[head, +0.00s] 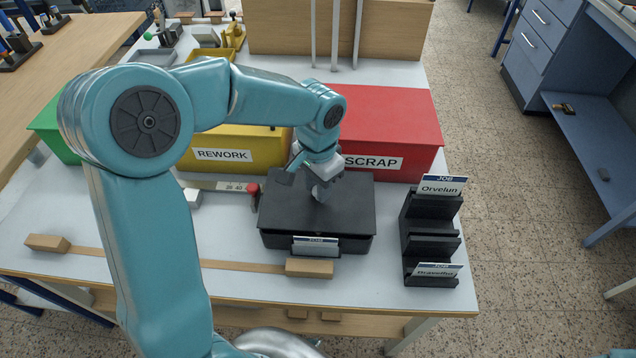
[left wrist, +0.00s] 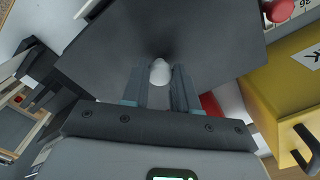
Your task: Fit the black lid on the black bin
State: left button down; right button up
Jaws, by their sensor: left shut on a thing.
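The black lid (head: 345,210) is a flat dark plate lying level over the black bin (head: 350,245), covering its opening. A job card shows on the bin's front. I cannot tell whether the lid is fully seated or slightly above the rim. My left gripper (head: 320,194) reaches down to the lid's middle. In the left wrist view its fingers (left wrist: 160,88) are shut on the lid's pale knob (left wrist: 160,72), with the dark lid (left wrist: 190,35) spread beyond them. The bin's inside is hidden. My right gripper is not in view.
A red SCRAP bin (head: 400,115) and a yellow REWORK bin (head: 240,140) stand behind the black bin. A black card rack (head: 430,240) stands to its right. A wooden bar (head: 180,257) lies along the table's front. A red knob (head: 253,189) is close to the lid's left.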

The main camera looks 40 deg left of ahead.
pick_arm(q)
jog(key=c, duration=0.9)
grip_release()
jog(key=shift+o, duration=0.2)
jog(key=shift+r, duration=0.1)
jog(key=shift+w+r+p, duration=0.15)
jog(key=shift+r+p, duration=0.6)
jog(key=shift+r, duration=0.2)
notch_tip(320, 180, up, 11)
jog(key=shift+r, duration=0.1)
